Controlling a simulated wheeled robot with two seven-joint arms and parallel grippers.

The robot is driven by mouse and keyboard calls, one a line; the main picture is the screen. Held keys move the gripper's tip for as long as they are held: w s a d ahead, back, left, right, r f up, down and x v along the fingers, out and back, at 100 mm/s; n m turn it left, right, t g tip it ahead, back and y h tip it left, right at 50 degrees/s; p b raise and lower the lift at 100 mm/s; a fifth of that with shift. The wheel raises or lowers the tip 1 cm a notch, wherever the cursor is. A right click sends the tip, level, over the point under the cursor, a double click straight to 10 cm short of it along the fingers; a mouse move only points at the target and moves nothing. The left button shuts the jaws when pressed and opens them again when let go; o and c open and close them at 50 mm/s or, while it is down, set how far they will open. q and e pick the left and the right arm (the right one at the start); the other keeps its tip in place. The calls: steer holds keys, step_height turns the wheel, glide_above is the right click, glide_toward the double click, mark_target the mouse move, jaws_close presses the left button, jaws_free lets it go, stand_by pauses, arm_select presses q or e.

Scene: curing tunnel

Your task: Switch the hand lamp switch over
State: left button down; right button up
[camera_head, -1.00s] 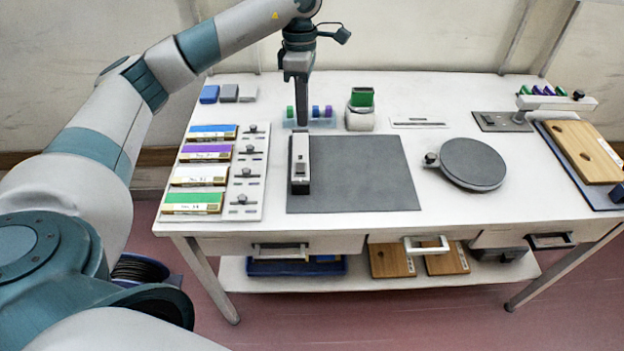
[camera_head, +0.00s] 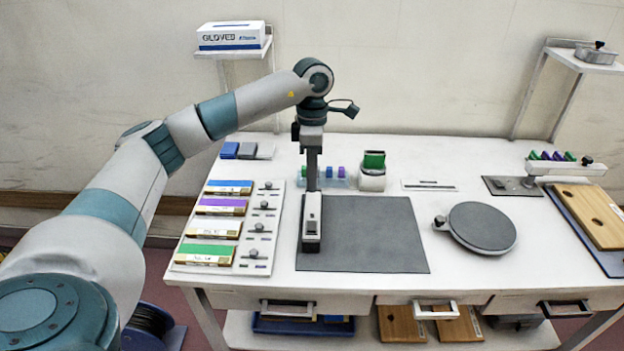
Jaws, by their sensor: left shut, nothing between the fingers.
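The hand lamp (camera_head: 311,232) is a white and dark bar lying on the left edge of the dark grey mat (camera_head: 375,240). Its long side runs from front to back. A small dark patch, likely its switch, shows on its top near the front; which way the switch is set is too small to tell. My left gripper (camera_head: 312,186) points straight down with its fingers shut and empty. Its tips are at the lamp's back end in the picture and partly cover it; I cannot tell whether they touch. My right gripper is out of view.
Left of the mat lie colored boxes (camera_head: 214,228) and a panel with several knobs (camera_head: 262,229). Behind stand a green-topped holder (camera_head: 373,172) and small colored pieces (camera_head: 325,178). A round grey turntable (camera_head: 482,227) is at right. The mat's right part is clear.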

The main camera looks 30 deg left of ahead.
mark_target(312, 230)
arm_select(q)
steer(key=f+p, duration=0.1)
steer(key=f, duration=0.3)
steer(key=s+f+p, duration=0.1)
steer(key=f+p, duration=0.1)
steer(key=f, duration=0.1)
steer(key=f+p, duration=0.2)
steer(key=f, duration=0.2)
steer(key=shift+s+d+f, duration=0.15)
steer(key=shift+d+f, duration=0.15)
steer(key=shift+d, duration=0.1)
steer(key=shift+f, duration=0.25)
steer(key=shift+s+f+b, duration=0.1)
steer(key=shift+f+b, duration=0.2)
steer(key=shift+b, duration=0.2)
steer(key=shift+s+d+r, duration=0.1)
steer(key=shift+r, duration=0.05)
steer(key=shift+w, duration=0.2)
